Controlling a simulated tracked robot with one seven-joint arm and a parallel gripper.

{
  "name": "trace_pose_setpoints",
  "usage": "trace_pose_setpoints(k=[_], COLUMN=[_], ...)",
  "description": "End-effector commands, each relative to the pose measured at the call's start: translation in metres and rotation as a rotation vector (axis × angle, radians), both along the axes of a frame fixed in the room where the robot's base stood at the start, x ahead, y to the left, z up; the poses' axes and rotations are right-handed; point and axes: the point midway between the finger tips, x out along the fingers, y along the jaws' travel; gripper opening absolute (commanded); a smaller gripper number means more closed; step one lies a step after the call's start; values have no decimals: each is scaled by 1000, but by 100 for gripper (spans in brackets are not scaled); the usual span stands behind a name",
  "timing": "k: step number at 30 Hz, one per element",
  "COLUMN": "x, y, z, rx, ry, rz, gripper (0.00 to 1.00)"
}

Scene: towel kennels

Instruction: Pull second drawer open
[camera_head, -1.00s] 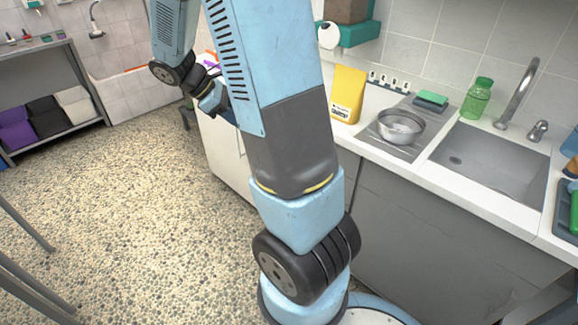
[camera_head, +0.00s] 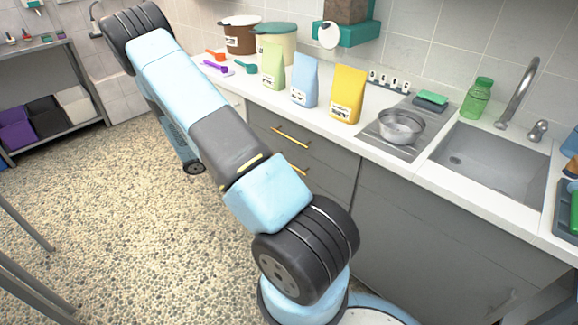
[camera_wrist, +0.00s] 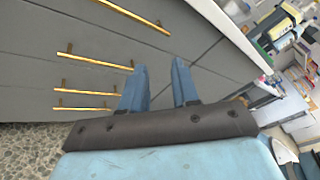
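The grey drawer front (camera_wrist: 60,28) fills the left of the wrist view, with several gold bar handles stacked on it. The uppermost handle (camera_wrist: 135,16) is largest; the second handle from the top (camera_wrist: 95,61) lies below it. The drawers look shut. My gripper (camera_wrist: 160,68) is open and empty, its two blue fingers pointing toward the cabinet. The left finger is close to the right end of the second handle in the picture; whether they touch cannot be told. In the head view, two gold handles show, the upper one (camera_head: 290,135) clear; my gripper is hidden there.
A white counter (camera_head: 440,170) runs above the drawers. On it stand green, blue and yellow bags (camera_head: 346,96), tubs (camera_head: 277,42), scoops (camera_head: 215,68), a metal bowl (camera_head: 401,126) and a sink (camera_head: 490,160). Pebbled floor (camera_head: 110,220) is open to the left.

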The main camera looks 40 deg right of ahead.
Motion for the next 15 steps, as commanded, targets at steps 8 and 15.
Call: trace_pose_setpoints(k=[8, 15], x=[5, 1], y=[-19, -32], z=[-77, -142], rx=[-82, -150], ry=[328, 597], rz=[155, 281], gripper=[30, 30])
